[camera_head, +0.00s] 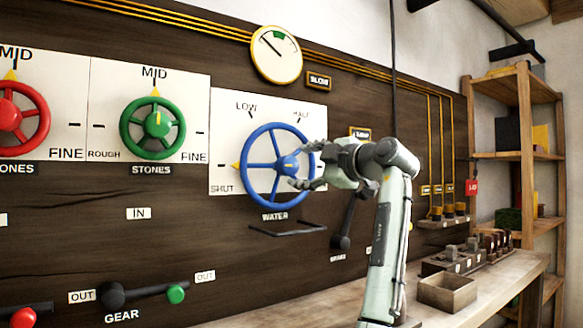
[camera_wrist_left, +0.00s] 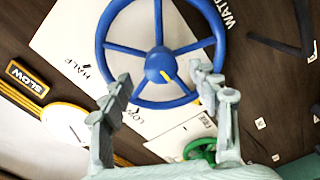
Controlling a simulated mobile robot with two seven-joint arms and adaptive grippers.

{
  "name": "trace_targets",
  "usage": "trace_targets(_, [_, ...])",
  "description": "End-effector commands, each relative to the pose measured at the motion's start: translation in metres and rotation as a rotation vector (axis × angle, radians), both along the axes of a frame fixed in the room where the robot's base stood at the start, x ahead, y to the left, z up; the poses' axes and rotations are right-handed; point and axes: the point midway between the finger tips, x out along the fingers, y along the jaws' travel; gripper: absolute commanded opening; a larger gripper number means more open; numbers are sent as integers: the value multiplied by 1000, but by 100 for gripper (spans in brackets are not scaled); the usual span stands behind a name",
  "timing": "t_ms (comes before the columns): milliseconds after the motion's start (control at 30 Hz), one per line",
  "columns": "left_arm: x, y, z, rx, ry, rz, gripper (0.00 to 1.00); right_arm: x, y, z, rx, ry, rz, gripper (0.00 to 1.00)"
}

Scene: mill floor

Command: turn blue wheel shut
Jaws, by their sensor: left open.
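The blue wheel (camera_head: 276,201) is mounted on a white panel marked SHUT, LOW and HALF, above the label WATER. Its yellow pointer (camera_head: 236,166) is at the left of the rim, pointing left just above the word SHUT. My left gripper (camera_head: 303,165) is open at the wheel's right side. In the left wrist view its fingers (camera_wrist_left: 163,82) are apart, in front of the blue wheel (camera_wrist_left: 160,63), with part of the rim showing between them. I cannot tell whether they touch it. My right gripper is not in view.
A green wheel (camera_head: 134,142) and a red wheel (camera_head: 45,116) are to the left, with a round gauge (camera_head: 276,54) above. A black lever (camera_head: 340,241) hangs below right of the blue wheel. A bench with an open box (camera_head: 447,293) stands at right.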

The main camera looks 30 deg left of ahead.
Motion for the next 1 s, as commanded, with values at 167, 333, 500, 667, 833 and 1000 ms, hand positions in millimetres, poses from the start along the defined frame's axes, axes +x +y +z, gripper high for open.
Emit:
trace_targets(167, [-13, -32, 0, -1, -1, -2, 61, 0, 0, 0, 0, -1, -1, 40])
trace_targets(333, [-19, -47, 0, -2, 1, 1, 61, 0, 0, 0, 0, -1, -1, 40])
trace_targets(500, [-21, -51, 0, -1, 0, 0, 61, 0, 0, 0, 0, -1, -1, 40])
trace_targets(667, [-21, -50, 0, -1, 0, 0, 61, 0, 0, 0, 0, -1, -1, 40])
trace_targets(833, [-21, -50, 0, -1, 0, 0, 61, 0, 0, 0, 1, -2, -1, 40])
trace_targets(1000, [-21, -50, 1, -1, 0, 0, 61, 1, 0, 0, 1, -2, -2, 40])
